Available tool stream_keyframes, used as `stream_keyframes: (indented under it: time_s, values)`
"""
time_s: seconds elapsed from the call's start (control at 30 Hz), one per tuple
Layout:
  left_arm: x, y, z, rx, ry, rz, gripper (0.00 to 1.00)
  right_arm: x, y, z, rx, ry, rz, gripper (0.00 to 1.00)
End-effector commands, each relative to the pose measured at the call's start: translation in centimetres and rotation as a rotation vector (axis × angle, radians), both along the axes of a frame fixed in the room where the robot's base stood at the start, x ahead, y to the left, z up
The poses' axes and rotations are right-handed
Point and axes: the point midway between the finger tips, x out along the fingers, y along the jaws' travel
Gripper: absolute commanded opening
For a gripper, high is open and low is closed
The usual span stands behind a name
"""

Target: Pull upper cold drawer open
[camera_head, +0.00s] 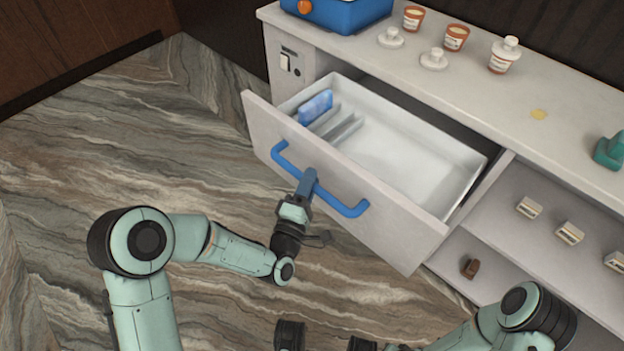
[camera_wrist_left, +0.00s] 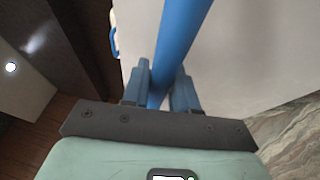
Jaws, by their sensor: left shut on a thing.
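The upper cold drawer (camera_head: 360,205) is pulled well out from the white counter, and its inside shows. A blue bar handle (camera_head: 345,203) runs across its front. My left gripper (camera_head: 308,180) is shut on the handle near its middle. In the left wrist view the blue handle (camera_wrist_left: 180,45) runs between the two blue fingers of my left gripper (camera_wrist_left: 160,88). Inside the drawer, a blue packet (camera_head: 316,106) and thin dividers (camera_head: 340,128) sit at the left end; the rest is empty. My right arm shows at the bottom, but its fingertips cannot be made out.
The counter top (camera_head: 480,80) holds a blue appliance (camera_head: 340,12), several orange-brown jars, white lids and a teal object (camera_head: 610,150). Open shelves at right hold small labelled boxes (camera_head: 570,232) and a brown item (camera_head: 470,268). The marbled floor (camera_head: 130,140) is clear at left.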

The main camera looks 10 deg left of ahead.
Motion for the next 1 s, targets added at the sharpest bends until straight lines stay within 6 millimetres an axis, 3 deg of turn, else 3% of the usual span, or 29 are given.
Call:
stream_keyframes:
  time_s: [0.4, 0.43, 0.47, 0.8, 1.0]
  values:
    - [-0.1, 0.1, -0.1, 0.0, 0.002, 0.0, 0.0, 0.0, 0.0, 0.0, 0.0, 0.0, 0.0, 0.0]
    - [-0.1, 0.1, -0.1, 0.0, 0.002, 0.0, 0.38, 0.0, 0.0, 0.0, 0.0, 0.0, 0.0, 0.0]
    - [-0.1, 0.1, -0.1, 0.0, 0.002, 0.0, 0.47, 0.0, 0.0, 0.0, 0.0, 0.0, 0.0, 0.0]
    - [-0.3, 0.1, -0.1, 0.0, 0.002, 0.0, 0.48, 0.0, 0.0, 0.0, 0.0, -0.001, 0.0, 0.0]
    - [-2.8, 0.4, -0.5, 0.001, 0.005, -0.002, 0.48, 0.6, 0.1, 0.6, -0.001, -0.02, 0.002, 0.0]
